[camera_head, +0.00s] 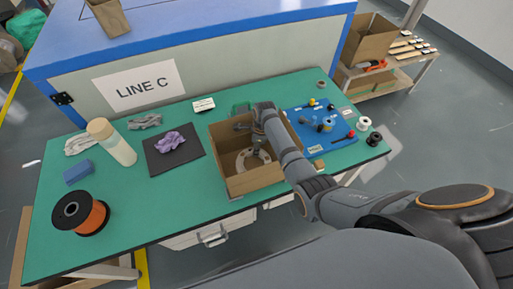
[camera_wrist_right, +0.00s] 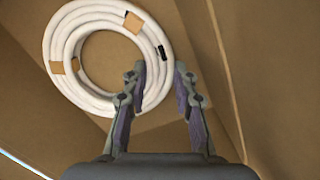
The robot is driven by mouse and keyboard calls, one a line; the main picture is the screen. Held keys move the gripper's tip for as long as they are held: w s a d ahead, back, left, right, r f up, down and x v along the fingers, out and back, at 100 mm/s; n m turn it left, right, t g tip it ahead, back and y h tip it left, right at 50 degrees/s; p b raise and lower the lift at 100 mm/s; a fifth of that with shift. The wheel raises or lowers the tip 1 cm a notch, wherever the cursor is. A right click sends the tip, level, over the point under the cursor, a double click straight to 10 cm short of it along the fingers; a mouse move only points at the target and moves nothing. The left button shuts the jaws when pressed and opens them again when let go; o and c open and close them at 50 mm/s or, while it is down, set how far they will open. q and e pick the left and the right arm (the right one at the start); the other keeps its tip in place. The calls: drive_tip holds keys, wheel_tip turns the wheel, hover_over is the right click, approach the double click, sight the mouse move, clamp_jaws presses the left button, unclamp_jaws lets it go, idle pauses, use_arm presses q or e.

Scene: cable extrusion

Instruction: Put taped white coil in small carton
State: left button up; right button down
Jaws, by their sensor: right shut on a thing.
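My right gripper (camera_wrist_right: 160,70) is shut on the coil's ring wall, with one finger inside the ring and one outside. In the head view my right gripper (camera_head: 243,127) reaches down into the carton. The wrist view shows brown carton walls (camera_wrist_right: 280,60) around the coil. Whether the coil touches the carton floor I cannot tell. My left gripper is not in view.
A dark mat with a purple cloth (camera_head: 170,141) lies left of the carton. A blue board (camera_head: 318,122) with small parts lies right.

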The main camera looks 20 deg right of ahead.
drive_tip(key=c, duration=1)
unclamp_jaws()
drive_tip(key=shift+c, duration=0.2)
wheel_tip(320, 180, up, 12)
drive_tip(key=d, duration=0.1)
drive_tip(key=shift+s+d, duration=0.15)
drive_tip(key=shift+s, duration=0.15)
